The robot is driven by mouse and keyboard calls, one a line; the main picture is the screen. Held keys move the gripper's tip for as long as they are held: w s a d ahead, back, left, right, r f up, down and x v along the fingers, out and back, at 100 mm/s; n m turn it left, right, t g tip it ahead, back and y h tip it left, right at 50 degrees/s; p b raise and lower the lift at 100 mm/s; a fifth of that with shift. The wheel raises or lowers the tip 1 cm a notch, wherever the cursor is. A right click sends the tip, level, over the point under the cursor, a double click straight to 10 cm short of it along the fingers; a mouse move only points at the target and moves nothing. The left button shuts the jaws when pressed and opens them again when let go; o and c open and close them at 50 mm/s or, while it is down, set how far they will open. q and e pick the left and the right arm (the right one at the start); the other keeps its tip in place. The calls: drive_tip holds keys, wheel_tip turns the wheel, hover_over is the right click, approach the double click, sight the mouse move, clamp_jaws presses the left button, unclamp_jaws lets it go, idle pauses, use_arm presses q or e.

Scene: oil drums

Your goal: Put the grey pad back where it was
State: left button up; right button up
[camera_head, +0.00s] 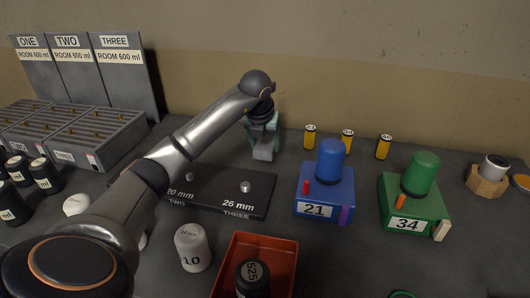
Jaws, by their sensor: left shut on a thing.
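My left gripper (264,140) reaches over from the left and points down behind the black board. It is shut on a small light grey block, which I take to be the grey pad (264,153). The jaws and the arm's wrist hide part of it. I cannot tell whether the pad touches the table. The black board (222,204) lies in front of it, with pegs at the marks "20 mm TWO" and "26 mm THREE"; my arm covers its left part. My right gripper does not show.
A blue drum unit "21" (325,192) and a green one "34" (413,205) stand right. Several yellow cylinders (347,141) stand behind. A red tray (285,257) holds a black container. A white canister (192,247) stands left of it. A slotted grey rack (118,137) stands left.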

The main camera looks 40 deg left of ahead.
sight(264, 148)
use_arm(q)
drive_tip(key=shift+f, duration=1.55)
drive_tip(key=shift+f, duration=0.1)
drive_tip(key=shift+f, duration=0.1)
drive_tip(key=o, duration=1.2)
drive_tip(key=shift+r, duration=0.55)
drive_tip(key=v, duration=1.1)
drive_tip(key=shift+s+r, duration=0.15)
